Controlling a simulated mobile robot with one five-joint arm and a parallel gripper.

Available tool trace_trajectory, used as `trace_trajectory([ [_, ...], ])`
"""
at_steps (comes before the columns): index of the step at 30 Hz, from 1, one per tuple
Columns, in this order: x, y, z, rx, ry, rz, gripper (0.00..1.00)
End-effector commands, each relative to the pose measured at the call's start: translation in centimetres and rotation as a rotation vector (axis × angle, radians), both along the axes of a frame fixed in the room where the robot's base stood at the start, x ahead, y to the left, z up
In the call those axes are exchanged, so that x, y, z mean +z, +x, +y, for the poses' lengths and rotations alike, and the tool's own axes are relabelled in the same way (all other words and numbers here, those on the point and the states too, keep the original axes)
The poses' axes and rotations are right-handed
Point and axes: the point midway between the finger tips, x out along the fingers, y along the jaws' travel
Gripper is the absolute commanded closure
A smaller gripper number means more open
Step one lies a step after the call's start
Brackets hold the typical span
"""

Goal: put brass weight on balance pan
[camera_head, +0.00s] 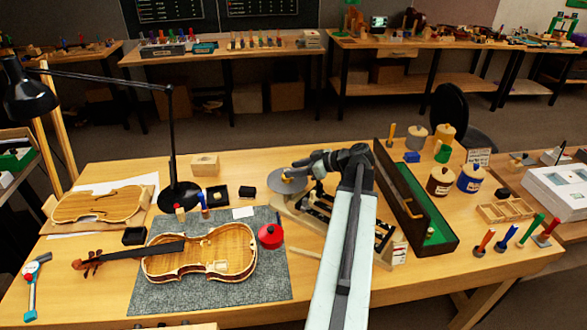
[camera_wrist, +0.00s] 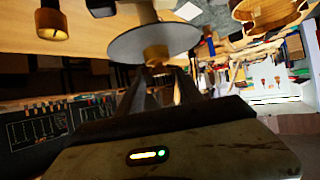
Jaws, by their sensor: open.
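The balance pan (camera_head: 287,184) is a round grey disc left of my arm; it also fills the upper middle of the wrist view (camera_wrist: 125,46), which looks upside down. A small brass weight (camera_wrist: 155,56) appears to stand on the pan, near its middle. My gripper (camera_head: 298,167) is over the pan, and in the wrist view its two dark fingers (camera_wrist: 163,88) are apart, close to the weight. Whether they touch it I cannot tell. In the head view the weight is mostly hidden by my gripper.
The balance base (camera_head: 287,205) runs under my arm. A green-lined case (camera_head: 425,225) stands to the right. A violin body (camera_head: 215,252) lies on a grey mat (camera_head: 160,295), with a red round container (camera_head: 270,237) beside it. A black lamp (camera_head: 176,130) rises at left.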

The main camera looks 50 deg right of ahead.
Motion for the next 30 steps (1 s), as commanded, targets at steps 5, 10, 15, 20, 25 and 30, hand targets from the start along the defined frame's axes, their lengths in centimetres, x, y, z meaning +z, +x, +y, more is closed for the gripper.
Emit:
trace_trajectory([
  [5,3.0,-4.0,-1.2,-0.005,0.001,0.0,0.57],
  [10,4.6,-7.1,-2.1,-0.004,0.001,0.0,0.57],
  [15,5.2,-8.7,-2.6,-0.002,0.001,0.0,0.57],
  [20,5.1,-9.0,-2.7,-0.002,0.001,0.0,0.57],
  [25,5.1,-9.0,-2.7,-0.003,0.001,0.0,0.57],
  [30,3.7,-5.6,1.1,0.039,0.057,0.091,0.57],
])
